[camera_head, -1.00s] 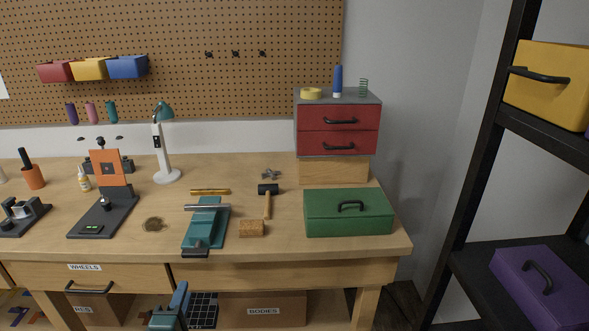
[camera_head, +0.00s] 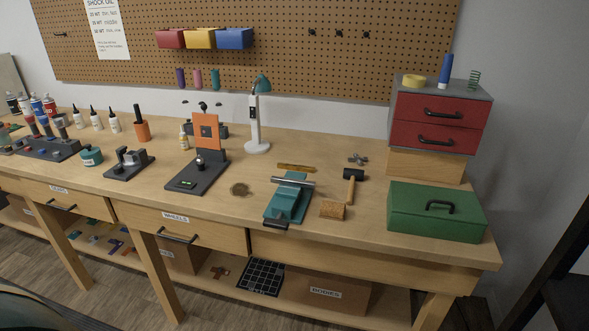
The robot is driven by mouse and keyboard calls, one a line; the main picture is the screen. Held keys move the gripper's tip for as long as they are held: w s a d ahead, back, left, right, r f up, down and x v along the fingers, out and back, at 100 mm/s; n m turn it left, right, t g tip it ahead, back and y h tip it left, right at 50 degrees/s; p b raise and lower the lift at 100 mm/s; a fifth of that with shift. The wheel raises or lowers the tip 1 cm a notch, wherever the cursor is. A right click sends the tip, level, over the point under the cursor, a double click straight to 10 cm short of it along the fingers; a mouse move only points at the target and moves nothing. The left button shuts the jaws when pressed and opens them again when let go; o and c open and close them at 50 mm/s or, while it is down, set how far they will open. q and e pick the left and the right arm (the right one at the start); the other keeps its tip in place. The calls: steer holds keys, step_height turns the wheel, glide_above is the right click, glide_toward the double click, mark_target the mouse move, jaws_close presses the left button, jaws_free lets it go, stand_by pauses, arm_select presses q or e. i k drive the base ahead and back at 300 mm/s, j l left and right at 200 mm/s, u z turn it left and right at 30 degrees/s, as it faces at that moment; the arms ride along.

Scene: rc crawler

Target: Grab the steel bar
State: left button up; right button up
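The steel bar (camera_head: 294,181) is a thin silver rod. It lies level across the top of a teal vise (camera_head: 285,203) on the workbench, with its ends reaching past the vise's sides. I cannot tell whether the vise jaws clamp it or it only rests there. Neither of my grippers is in view.
A brass-coloured strip (camera_head: 296,167) lies just behind the vise. A hammer (camera_head: 351,188), a cork block (camera_head: 333,210) and a green toolbox (camera_head: 436,211) are to its right. A black stand with an orange plate (camera_head: 206,133) is to its left. The bench's front strip is clear.

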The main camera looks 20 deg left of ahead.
mark_target(304, 184)
steer(key=i+u, duration=0.1)
steer(key=u, duration=0.65)
